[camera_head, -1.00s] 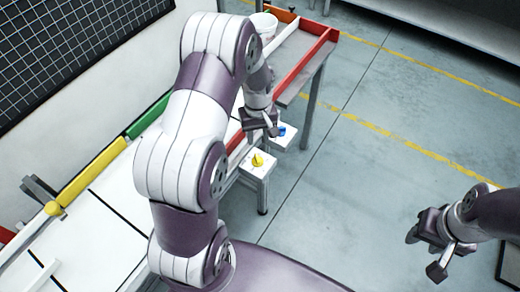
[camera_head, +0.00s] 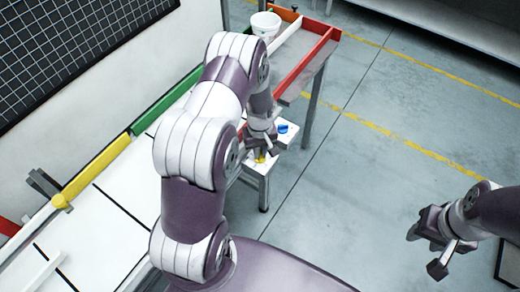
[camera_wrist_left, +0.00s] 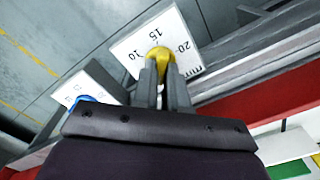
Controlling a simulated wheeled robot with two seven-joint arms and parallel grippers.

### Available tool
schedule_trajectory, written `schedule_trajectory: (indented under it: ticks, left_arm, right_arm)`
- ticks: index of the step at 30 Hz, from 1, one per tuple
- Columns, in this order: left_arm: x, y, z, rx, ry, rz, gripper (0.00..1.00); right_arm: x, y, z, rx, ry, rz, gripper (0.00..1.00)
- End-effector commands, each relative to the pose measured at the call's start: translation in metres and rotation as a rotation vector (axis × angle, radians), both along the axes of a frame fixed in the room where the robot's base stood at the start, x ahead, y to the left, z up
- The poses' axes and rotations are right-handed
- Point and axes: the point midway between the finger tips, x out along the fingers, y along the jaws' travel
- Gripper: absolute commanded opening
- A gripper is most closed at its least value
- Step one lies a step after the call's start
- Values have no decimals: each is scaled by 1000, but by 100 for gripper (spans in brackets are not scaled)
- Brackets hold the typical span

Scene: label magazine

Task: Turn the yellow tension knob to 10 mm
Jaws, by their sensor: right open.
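The yellow tension knob (camera_head: 260,157) sits on a small white dial plate on a stand, largely covered by my left gripper in the head view. In the left wrist view the knob (camera_wrist_left: 160,57) shows at the tips of my left gripper's fingers (camera_wrist_left: 163,80), with a narrow gap between them. The white scale plate (camera_wrist_left: 128,44) around it reads 10, 15 and 20 mm; the knob's pointer direction is hidden. Whether the fingers grip the knob or only flank it is unclear. My right gripper (camera_head: 430,240) is open and empty above the floor at the right.
A blue knob (camera_head: 283,128) on a second white plate stands just beyond; it also shows in the left wrist view (camera_wrist_left: 84,100). A red-edged tray (camera_head: 305,62) with a white bucket (camera_head: 265,24) is behind.

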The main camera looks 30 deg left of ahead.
Motion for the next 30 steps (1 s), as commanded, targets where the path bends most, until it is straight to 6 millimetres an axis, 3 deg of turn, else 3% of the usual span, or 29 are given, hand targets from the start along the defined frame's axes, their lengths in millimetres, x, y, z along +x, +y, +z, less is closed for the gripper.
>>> schedule_trajectory:
  ticks: [11, 30]
  left_arm:
    - [1, 0, 0, 1, -2, -85, 0]
    - [2, -2, 0, 1, -2, -653, 0]
  right_arm:
    - [0, 0, 0, 0, 0, 0, 43]
    - [0, 0, 2, 0, 0, 0, 43]
